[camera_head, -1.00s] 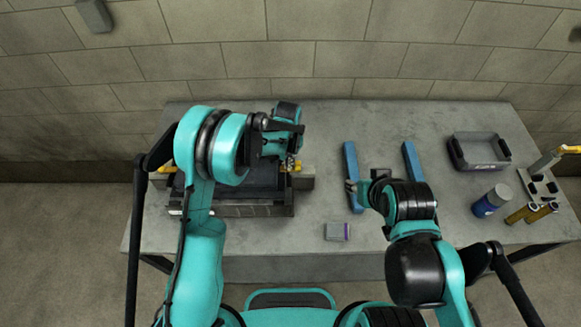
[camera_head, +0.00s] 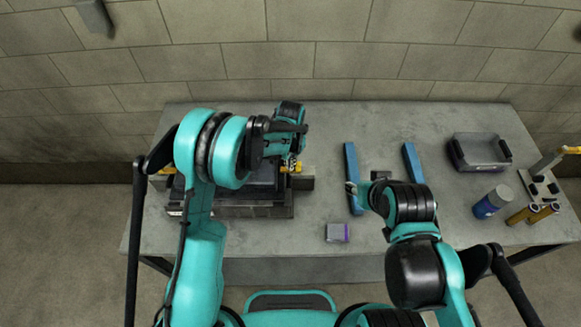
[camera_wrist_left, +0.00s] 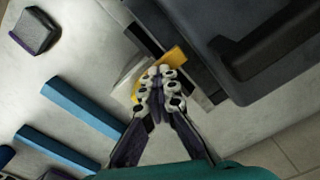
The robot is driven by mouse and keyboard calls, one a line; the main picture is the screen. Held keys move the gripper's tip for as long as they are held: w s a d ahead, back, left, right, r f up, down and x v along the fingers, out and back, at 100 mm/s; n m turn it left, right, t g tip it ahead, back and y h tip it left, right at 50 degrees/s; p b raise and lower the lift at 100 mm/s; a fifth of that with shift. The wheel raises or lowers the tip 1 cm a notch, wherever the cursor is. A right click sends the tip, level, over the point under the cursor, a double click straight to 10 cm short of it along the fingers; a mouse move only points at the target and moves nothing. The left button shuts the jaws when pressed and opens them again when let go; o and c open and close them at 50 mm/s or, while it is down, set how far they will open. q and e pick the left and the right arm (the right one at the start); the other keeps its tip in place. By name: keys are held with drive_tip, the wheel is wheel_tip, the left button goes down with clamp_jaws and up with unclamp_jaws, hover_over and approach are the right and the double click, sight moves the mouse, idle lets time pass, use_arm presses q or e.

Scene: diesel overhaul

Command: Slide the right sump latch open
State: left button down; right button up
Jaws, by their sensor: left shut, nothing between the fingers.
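The dark sump block (camera_head: 255,211) stands at the left of the bench, partly hidden under my left arm. The yellow right latch (camera_head: 298,168) is at its right side, with a grey block beside it. The latch also shows in the left wrist view (camera_wrist_left: 175,56). My left gripper (camera_head: 290,164) is shut and empty, its fingertips (camera_wrist_left: 160,72) right at the yellow latch and overlapping it in view. Whether they touch cannot be told. Another yellow latch (camera_head: 167,171) shows at the sump's left side. My right gripper (camera_head: 351,187) is over the left blue bar, apart from the sump.
Two blue bars (camera_head: 352,160) lie mid-bench. A small grey-purple box (camera_head: 337,233) lies near the front edge. A grey tray (camera_head: 480,153), a blue bottle (camera_head: 490,202) and brass cylinders (camera_head: 522,214) stand at the right. The bench between sump and bars is clear.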

sight(298, 163)
use_arm(q)
drive_tip(key=shift+d, duration=0.1)
drive_tip(key=shift+d+b, duration=0.4)
drive_tip(key=shift+d, duration=1.35)
drive_tip(key=shift+a, duration=0.5)
drive_tip(key=shift+r+p, duration=1.85)
drive_tip(key=shift+r, duration=2.2)
drive_tip(key=shift+f, duration=0.1)
